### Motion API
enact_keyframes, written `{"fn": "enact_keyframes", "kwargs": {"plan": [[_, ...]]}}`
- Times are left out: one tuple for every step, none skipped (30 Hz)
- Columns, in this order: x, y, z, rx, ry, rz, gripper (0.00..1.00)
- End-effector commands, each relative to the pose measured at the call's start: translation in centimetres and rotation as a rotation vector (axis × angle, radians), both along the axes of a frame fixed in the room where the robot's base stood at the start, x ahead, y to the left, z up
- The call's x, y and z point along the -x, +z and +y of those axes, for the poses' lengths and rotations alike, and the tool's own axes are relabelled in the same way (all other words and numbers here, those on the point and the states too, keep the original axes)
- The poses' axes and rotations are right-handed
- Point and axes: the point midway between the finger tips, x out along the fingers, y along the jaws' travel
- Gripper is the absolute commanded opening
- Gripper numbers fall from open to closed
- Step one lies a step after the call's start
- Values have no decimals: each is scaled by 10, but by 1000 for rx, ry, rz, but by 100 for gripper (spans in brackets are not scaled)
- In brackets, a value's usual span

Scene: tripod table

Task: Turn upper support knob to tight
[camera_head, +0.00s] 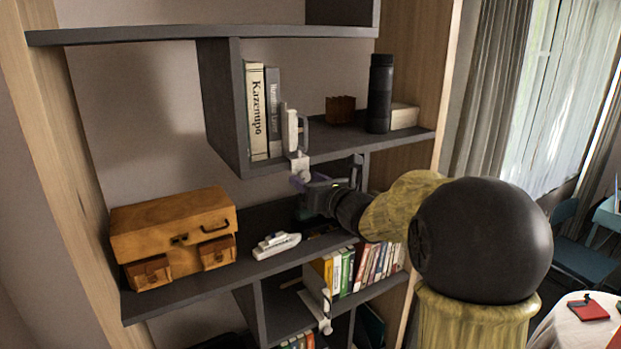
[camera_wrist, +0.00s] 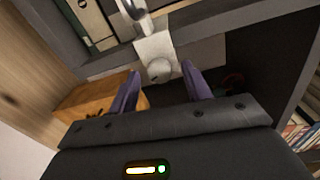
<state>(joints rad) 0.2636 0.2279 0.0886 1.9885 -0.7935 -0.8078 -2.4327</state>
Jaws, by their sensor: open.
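The upper support (camera_head: 299,140) is a white bracket clamped on the front edge of the upper shelf. Its round white knob (camera_wrist: 159,70) hangs just under that shelf edge. In the wrist view the knob appears between the two purple fingertips of my gripper (camera_wrist: 160,68), with a gap on each side. My gripper (camera_head: 299,184) is open and sits just below the support in the head view. There the fingers partly hide the knob's underside. I cannot tell whether the knob is loose or tight.
A second white support (camera_head: 323,312) is on a lower shelf edge. A wooden case (camera_head: 175,228) and a toy ship (camera_head: 276,244) stand on the middle shelf. Books (camera_head: 256,110) and a black cylinder (camera_head: 380,93) are above. The shelf edge is close above my fingers.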

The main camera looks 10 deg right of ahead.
Motion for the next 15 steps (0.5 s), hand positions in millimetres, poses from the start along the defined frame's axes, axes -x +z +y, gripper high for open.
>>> {"fn": "enact_keyframes", "kwargs": {"plan": [[0,0,0,0,0,0,48],[0,0,0,0,0,0,48],[0,0,0,0,0,0,48],[0,0,0,0,0,0,45],[0,0,0,0,0,0,39],[0,0,0,0,0,0,31],[0,0,0,0,0,0,25],[0,0,0,0,0,0,19],[0,0,0,0,0,0,11],[0,0,0,0,0,0,5],[0,0,0,0,0,0,4],[0,0,0,0,0,0,4],[0,0,0,-1,0,0,4],[1,0,0,-1,0,0,4],[1,0,0,-3,0,1,4]]}}
